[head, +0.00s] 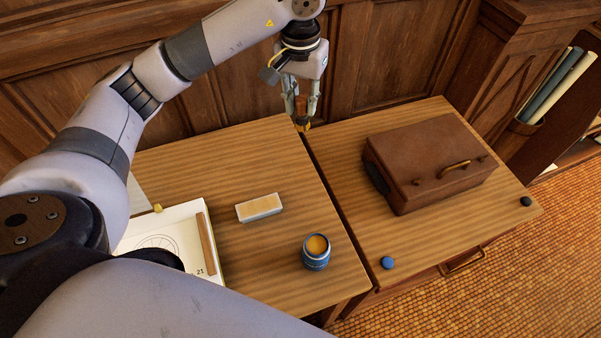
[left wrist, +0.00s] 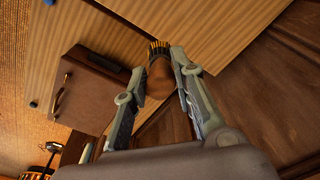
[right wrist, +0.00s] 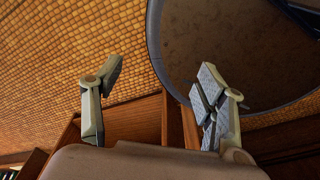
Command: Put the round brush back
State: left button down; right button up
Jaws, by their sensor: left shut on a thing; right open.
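The round brush (head: 301,107) has a brown wooden handle and yellow bristles that point down. My left gripper (head: 301,98) is shut on its handle and holds it near the back edge, by the gap between the two boards. In the left wrist view the brush (left wrist: 159,75) sits between the fingertips of my left gripper (left wrist: 160,72), its bristles (left wrist: 159,48) pointing away from the gripper. My right gripper (right wrist: 155,85) is open and empty in the right wrist view. It does not show in the head view.
A brown case (head: 425,165) lies on the right table (head: 340,150). A blue jar (head: 316,253), a pale block (head: 259,207) and a white drawing sheet (head: 150,245) are on the left table (head: 200,160). A blue knob (head: 387,263) and a dark knob (head: 526,202) sit near the right table's edges.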

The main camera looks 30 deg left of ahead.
aim_at(303, 119)
pick_arm(q)
jog(key=shift+w+a, duration=0.25)
jog(key=shift+w, duration=0.1)
pick_arm(e)
jog(key=shift+o, duration=0.3)
jog(key=shift+d+f, duration=0.15)
jog(key=shift+d, duration=0.2)
pick_arm(q)
jog(key=shift+d+f+g, duration=0.3)
jog(key=shift+f+g, duration=0.1)
jog(key=shift+f, duration=0.3)
notch_tip(303, 119, down, 4)
jog(key=shift+s+p, duration=0.1)
jog(key=shift+p, duration=0.75)
notch_tip(303, 119, down, 14)
jog(key=p, duration=0.3)
jog(key=shift+a, duration=0.15)
jog(key=shift+f, duration=0.1)
pick_arm(e)
jog(key=r, duration=0.1)
jog(key=d+r, duration=0.1)
jog(key=r, duration=0.3)
jog(key=shift+w+d, duration=0.2)
jog(key=shift+d, duration=0.1)
pick_arm(q)
jog(key=shift+f, duration=0.1)
pick_arm(e)
jog(key=shift+d+f, duration=0.1)
jog(key=shift+f, duration=0.05)
